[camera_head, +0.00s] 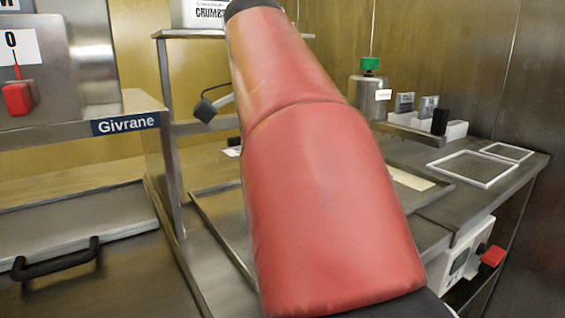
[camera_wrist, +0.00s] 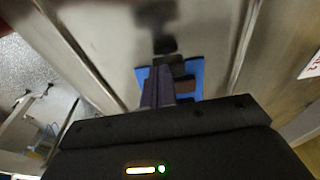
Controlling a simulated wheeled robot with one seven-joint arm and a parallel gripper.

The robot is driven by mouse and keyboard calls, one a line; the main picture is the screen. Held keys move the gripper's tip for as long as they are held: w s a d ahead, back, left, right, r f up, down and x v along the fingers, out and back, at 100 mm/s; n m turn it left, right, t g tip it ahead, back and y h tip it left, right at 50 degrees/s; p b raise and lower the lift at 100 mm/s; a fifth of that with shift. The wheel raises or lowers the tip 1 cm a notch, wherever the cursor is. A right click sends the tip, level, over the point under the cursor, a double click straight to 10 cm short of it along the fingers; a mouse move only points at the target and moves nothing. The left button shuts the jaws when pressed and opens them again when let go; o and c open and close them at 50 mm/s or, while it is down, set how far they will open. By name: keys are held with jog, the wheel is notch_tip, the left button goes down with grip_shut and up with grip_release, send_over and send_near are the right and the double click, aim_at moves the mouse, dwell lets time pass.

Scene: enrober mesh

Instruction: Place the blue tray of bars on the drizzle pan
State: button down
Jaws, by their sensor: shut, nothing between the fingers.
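The blue tray (camera_wrist: 198,66) lies on a steel surface in the wrist view, partly hidden behind my gripper's fingers. Dark brown bars (camera_wrist: 185,84) sit on it. My gripper (camera_wrist: 160,72) is shut with nothing held, its fingers overlapping the tray in the picture. I cannot tell whether they touch it. In the head view my red-covered arm hides the middle of the counter, and neither the blue tray nor my gripper shows there. A shallow rimmed steel pan (camera_head: 208,212) shows on both sides of my arm; I cannot tell whether it is the drizzle pan.
A machine marked Givrane (camera_head: 126,123) and a black-handled lid (camera_head: 60,255) are at left. White mesh frames (camera_head: 472,168) lie on the right counter. A green-topped steel canister (camera_head: 370,95) stands behind. A white device with a red knob (camera_head: 462,263) is below the right edge.

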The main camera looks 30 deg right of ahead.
jog(key=shift+a, duration=0.9)
